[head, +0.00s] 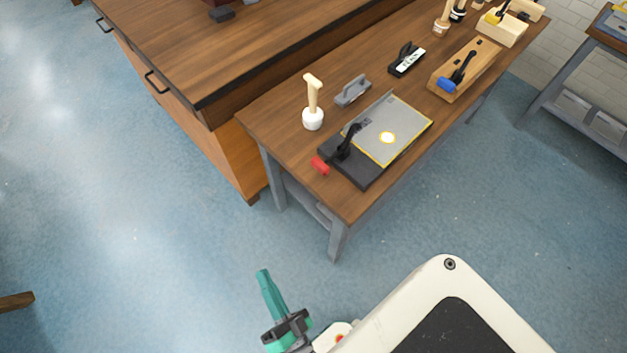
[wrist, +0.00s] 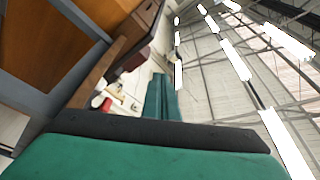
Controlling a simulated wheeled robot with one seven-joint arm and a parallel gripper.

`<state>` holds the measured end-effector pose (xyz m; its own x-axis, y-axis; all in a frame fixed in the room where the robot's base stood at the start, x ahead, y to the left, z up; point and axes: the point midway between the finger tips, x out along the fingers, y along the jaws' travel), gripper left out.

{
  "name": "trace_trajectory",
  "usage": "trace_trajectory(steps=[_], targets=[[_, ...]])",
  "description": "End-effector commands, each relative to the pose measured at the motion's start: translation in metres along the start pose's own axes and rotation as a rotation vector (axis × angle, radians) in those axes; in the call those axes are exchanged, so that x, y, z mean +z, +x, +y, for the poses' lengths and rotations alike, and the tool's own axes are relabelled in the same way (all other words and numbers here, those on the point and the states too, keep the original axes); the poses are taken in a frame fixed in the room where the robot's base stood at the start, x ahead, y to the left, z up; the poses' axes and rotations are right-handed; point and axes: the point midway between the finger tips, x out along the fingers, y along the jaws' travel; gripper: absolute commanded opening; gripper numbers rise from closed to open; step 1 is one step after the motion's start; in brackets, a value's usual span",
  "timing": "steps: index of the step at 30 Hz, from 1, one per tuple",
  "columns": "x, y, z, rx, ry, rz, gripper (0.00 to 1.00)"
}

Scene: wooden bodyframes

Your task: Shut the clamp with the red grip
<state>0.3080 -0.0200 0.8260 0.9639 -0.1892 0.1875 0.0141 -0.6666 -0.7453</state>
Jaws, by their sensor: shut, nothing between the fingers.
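The clamp with the red grip (head: 320,165) sits on a dark base plate (head: 368,176) at the near end of the narrow wooden bench. Its black arm (head: 347,143) rises tilted beside a grey sheet with a yellow border (head: 402,126), and the red grip hangs out low to the left, near the bench edge. My gripper (head: 264,274), with teal fingers, is shut and empty. It is over the floor, in front of and apart from the bench.
On the bench stand a white-based mallet (head: 312,110), a grey tool (head: 352,91), a black-and-white tool (head: 407,60) and a wooden block with a blue-grip clamp (head: 464,72). A larger wooden workbench (head: 215,60) adjoins at the back left. The blue floor before the bench is clear.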

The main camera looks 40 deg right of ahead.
Motion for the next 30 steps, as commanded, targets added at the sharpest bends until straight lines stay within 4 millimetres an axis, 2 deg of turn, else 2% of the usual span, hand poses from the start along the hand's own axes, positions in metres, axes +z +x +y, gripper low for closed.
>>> trace_trajectory(steps=[1,8,18,24,30], targets=[[0.003,0.013,0.008,-0.016,0.097,0.061,0.0],[0.0,0.057,0.051,-0.123,0.559,0.343,0.0],[-0.02,0.116,0.118,-0.437,1.109,0.73,0.0],[-0.037,0.141,0.148,-0.689,1.317,0.904,0.0],[-0.048,0.152,0.163,-0.878,1.407,0.991,0.0]])
